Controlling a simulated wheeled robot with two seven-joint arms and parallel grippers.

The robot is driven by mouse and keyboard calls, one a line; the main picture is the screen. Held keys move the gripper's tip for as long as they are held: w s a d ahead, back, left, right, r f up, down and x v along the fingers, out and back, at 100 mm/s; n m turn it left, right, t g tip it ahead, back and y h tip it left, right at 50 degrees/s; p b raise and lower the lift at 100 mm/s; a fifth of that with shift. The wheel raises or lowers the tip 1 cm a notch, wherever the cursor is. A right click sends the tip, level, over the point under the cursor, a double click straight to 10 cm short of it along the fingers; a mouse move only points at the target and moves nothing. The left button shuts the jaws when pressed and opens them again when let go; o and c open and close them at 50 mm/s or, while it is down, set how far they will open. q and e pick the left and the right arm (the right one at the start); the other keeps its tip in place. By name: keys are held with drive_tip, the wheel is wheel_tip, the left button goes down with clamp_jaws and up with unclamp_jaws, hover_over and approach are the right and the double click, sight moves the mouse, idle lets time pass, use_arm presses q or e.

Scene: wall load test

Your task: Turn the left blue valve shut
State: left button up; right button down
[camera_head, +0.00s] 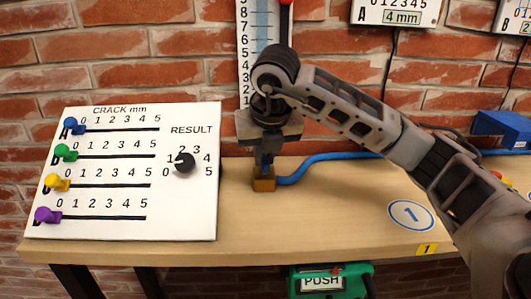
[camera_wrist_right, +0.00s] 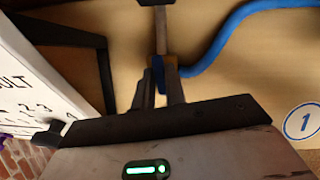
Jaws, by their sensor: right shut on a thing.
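My right gripper (camera_head: 265,158) reaches down from above at the foot of the measuring scale. The brass-coloured valve body (camera_head: 264,185) sits on the table under its fingertips, joined to a blue hose (camera_head: 325,156). In the right wrist view, my right gripper (camera_wrist_right: 158,82) has its fingers around the small blue valve handle (camera_wrist_right: 157,70), shut on it. The handle is mostly hidden between the fingers, so its exact angle cannot be told. The valve body (camera_wrist_right: 165,42) shows just beyond the fingertips. My left gripper is not in view.
A white panel (camera_head: 195,218) with several coloured sliders and a black dial (camera_head: 184,162) stands close left of the gripper. The measuring scale (camera_head: 256,35) rises behind it. A blue box (camera_head: 500,130) is at the right. The wooden table (camera_head: 330,215) is clear in front.

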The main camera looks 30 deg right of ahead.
drive_tip(key=shift+m+h, duration=0.3)
drive_tip(key=shift+m, duration=0.6)
drive_tip(key=c, duration=1.4)
unclamp_jaws()
drive_tip(key=shift+c, duration=0.2)
drive_tip(key=shift+a+r, duration=0.1)
